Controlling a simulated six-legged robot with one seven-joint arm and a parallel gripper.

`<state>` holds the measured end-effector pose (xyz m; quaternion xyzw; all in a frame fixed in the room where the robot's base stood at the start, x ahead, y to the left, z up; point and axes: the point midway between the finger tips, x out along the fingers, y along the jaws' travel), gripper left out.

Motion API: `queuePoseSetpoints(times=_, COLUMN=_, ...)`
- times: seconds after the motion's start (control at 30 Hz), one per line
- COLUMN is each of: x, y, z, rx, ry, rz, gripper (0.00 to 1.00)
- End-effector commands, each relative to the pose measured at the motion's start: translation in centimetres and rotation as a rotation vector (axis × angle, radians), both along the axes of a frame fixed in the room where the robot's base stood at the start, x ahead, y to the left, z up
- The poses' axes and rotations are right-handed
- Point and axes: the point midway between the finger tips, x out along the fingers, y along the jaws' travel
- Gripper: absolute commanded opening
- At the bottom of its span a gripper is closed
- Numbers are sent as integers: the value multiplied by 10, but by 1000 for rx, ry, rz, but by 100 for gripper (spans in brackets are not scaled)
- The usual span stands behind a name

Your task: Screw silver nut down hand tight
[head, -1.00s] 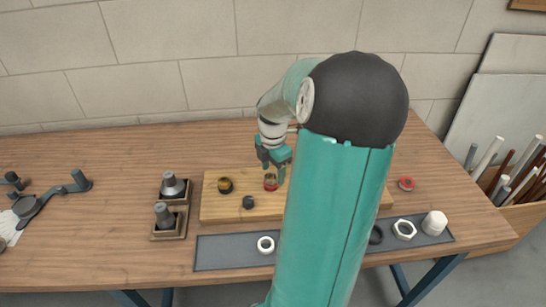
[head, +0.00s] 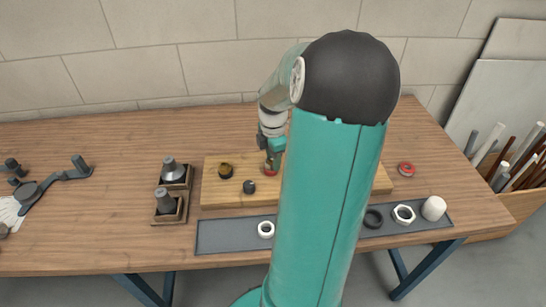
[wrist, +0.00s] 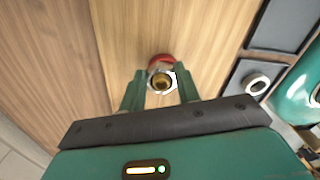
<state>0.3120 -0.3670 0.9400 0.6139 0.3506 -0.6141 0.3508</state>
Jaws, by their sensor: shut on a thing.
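The silver nut (wrist: 171,77) shows as a pale ring around a brass-coloured stud (wrist: 161,82) in the wrist view. A red ring (wrist: 160,59) lies at the foot of the same fitting. My gripper (wrist: 160,84) has one finger on each side of the nut and is shut on it. In the head view my gripper (head: 272,157) points down over the red-based fitting (head: 270,170) on the wooden board (head: 215,193). The nut is hidden there by the fingers. How far down the thread it sits cannot be told.
A brass-topped fitting (head: 225,171) and a dark fitting (head: 249,187) stand close by on the board. My arm hides part of the board and mat.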

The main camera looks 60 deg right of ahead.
Motion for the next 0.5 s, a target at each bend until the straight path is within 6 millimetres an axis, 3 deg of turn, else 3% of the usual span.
queuePoseSetpoints(times=0.1, x=0, y=1, z=0, rx=-1, ry=0, rz=-132, gripper=9)
queuePoseSetpoints(times=0.27, x=-1, y=1, z=0, rx=-1, ry=-1, rz=-208, gripper=9)
queuePoseSetpoints(times=0.5, x=-2, y=3, z=-1, rx=-1, ry=0, rz=-504, gripper=9)
